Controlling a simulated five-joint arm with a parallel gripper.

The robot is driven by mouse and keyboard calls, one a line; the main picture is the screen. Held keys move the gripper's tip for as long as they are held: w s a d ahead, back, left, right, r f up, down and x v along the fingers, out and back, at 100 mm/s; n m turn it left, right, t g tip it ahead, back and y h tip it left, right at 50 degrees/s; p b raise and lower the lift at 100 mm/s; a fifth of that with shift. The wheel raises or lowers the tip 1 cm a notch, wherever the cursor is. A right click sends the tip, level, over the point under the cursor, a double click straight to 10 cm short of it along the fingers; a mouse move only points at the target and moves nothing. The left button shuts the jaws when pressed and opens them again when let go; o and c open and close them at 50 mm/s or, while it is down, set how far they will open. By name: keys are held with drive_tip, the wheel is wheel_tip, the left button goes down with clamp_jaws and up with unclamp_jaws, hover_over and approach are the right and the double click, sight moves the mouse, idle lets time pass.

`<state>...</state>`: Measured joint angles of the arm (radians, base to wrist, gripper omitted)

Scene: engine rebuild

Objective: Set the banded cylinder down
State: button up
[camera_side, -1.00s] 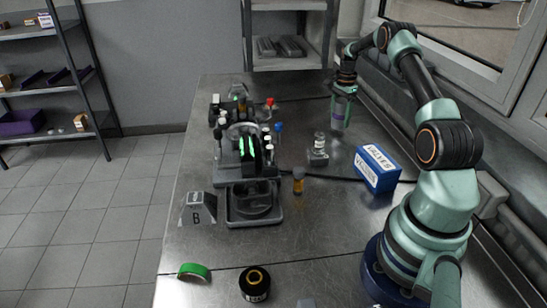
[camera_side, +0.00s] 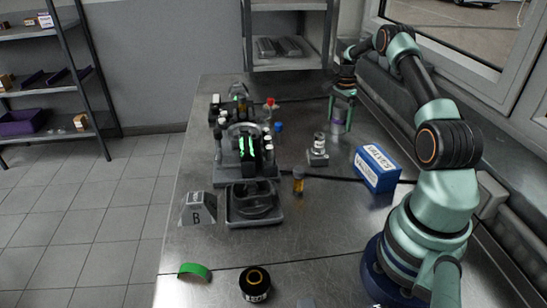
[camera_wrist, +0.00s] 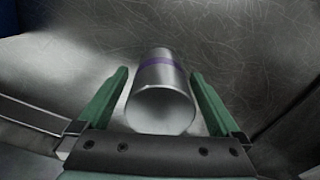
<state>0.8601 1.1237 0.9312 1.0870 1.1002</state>
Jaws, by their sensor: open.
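The banded cylinder (camera_wrist: 160,108) is a smooth grey metal cylinder with a purple band near its far end. In the wrist view it stands between the two green fingers of my gripper (camera_wrist: 159,73), with a visible gap on each side. The fingers are spread open and appear not to touch it. In the side view my gripper (camera_side: 340,122) is low over the back right of the metal bench. There the cylinder is mostly hidden between the fingers, and I cannot clearly see its base.
A blue-and-white valves box (camera_side: 377,168) and a small jar on a block (camera_side: 318,150) stand nearer the camera. The engine fixture (camera_side: 247,150) fills the bench's left middle. A black round container (camera_side: 255,284) and a green curved piece (camera_side: 194,270) lie at the front.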

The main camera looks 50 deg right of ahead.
wheel_tip(320, 180, up, 11)
drive_tip(key=shift+r, duration=0.1)
drive_tip(key=shift+w+a+r, duration=0.1)
drive_tip(key=shift+w+r, duration=0.05)
drive_tip(key=shift+r, duration=0.2)
drive_tip(key=w+a+r+n+t, duration=0.1)
drive_tip(key=a+r+n, duration=0.35)
drive_tip(key=a, duration=0.35)
drive_tip(key=w+a+r+n+t+h, duration=0.1)
drive_tip(key=a+r+n, duration=0.2)
drive_tip(key=a+r, duration=0.35)
drive_tip(key=w+a+r+n+t, duration=0.1)
drive_tip(key=a+r+n, duration=0.25)
drive_tip(key=a, duration=0.55)
drive_tip(key=s+a+f+n+t, duration=0.1)
drive_tip(key=s+a+n, duration=0.4)
drive_tip(key=a, duration=0.4)
drive_tip(key=s+a+f+n+t+y, duration=0.1)
drive_tip(key=s+a+f+n, duration=0.1)
drive_tip(key=s+a+n, duration=0.4)
drive_tip(key=a, duration=0.3)
drive_tip(key=shift+s+a+f+t, duration=0.2)
drive_tip(key=shift+a+f+t, duration=0.1)
drive_tip(key=shift+a, duration=0.1)
